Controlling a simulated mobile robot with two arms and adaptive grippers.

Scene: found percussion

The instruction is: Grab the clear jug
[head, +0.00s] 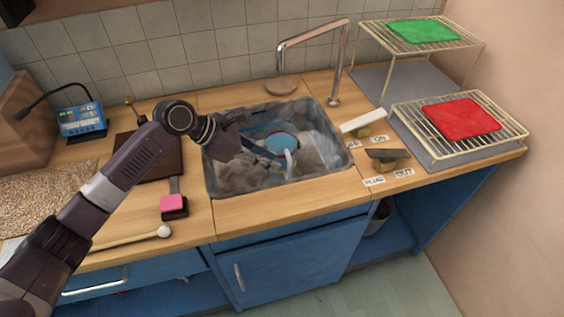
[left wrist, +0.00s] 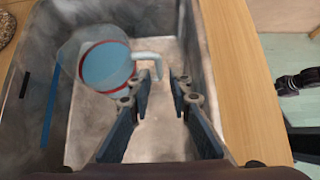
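The clear jug (head: 283,143) is in the sink, with a blue-tinted body, a red band and a pale handle. In the left wrist view the jug (left wrist: 104,66) is ahead and left, its handle pointing right. My left gripper (head: 268,157) reaches down into the sink beside the jug. In the left wrist view its two dark fingers (left wrist: 154,92) are apart with nothing between them. The handle is just beyond the fingertips, and I see no clear contact. A dark jointed part at the right edge of that view looks like my right gripper (left wrist: 300,81); its fingers are unclear.
Grey sink walls (head: 212,178) surround the jug and left gripper. A tall faucet (head: 335,75) stands behind. Wire racks with a red slab (head: 461,118) and a green slab (head: 423,31) are right. A pink-headed tool (head: 174,205) and a mallet (head: 135,237) lie left.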

